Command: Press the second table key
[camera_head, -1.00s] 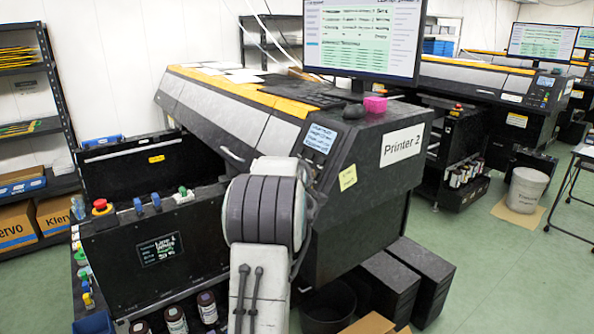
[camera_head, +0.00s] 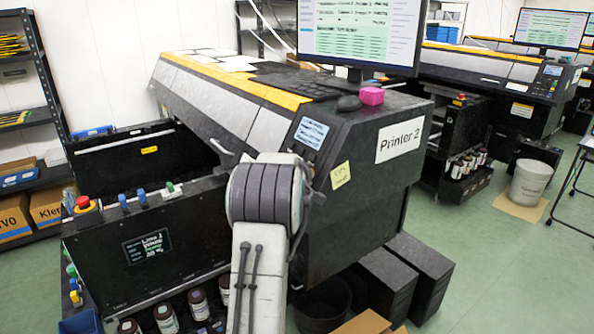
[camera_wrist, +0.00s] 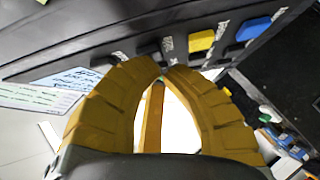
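In the wrist view, a dark panel carries a row of keys: a black key (camera_wrist: 148,48), a yellow key (camera_wrist: 201,42) and a blue key (camera_wrist: 253,28), with white markings too blurred to read. I cannot tell which is the second table key. My gripper (camera_wrist: 163,73) has ochre fingers that meet at the tips with nothing held between them. The tips appear just below the black key; I cannot tell whether they touch. In the head view, my arm hides the gripper and the keys on Printer 2 (camera_head: 385,165). Its small display (camera_head: 311,131) shows.
A black ink unit with a red knob (camera_head: 86,204) and a screen (camera_head: 148,246) stands left of my arm. Ink bottles (camera_head: 166,319) sit below it. A monitor (camera_head: 360,35) and pink block (camera_head: 371,96) are on the printer.

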